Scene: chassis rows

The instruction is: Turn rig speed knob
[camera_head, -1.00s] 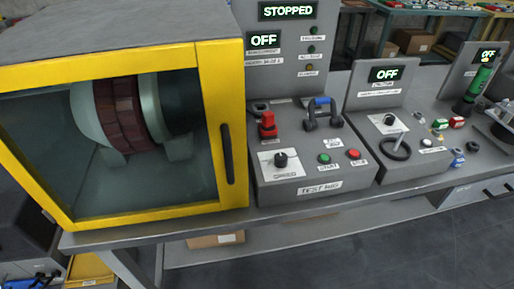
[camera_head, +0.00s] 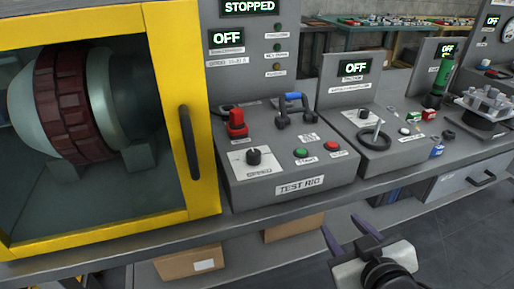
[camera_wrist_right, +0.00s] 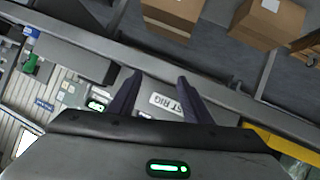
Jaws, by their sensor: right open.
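The rig speed knob (camera_head: 254,156) is a black round knob on a white plate, on the sloped front of the grey test rig box (camera_head: 297,187). A green button (camera_head: 301,153) and a red button (camera_head: 332,146) sit to its right. My right gripper (camera_head: 346,230) is open and empty, below and to the right of the box, apart from the knob. In the right wrist view its two dark fingers (camera_wrist_right: 157,97) spread before the TEST RIG label (camera_wrist_right: 168,104); I cannot make out the knob there. My left gripper is not in view.
A yellow-framed guard (camera_head: 204,120) with a black handle encloses a red-banded drum at left. A red switch (camera_head: 236,123) and a blue-topped handle (camera_head: 293,106) stand behind the knob. The bench edge (camera_head: 330,200) lies between my gripper and the box. Cardboard boxes (camera_head: 188,262) sit below.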

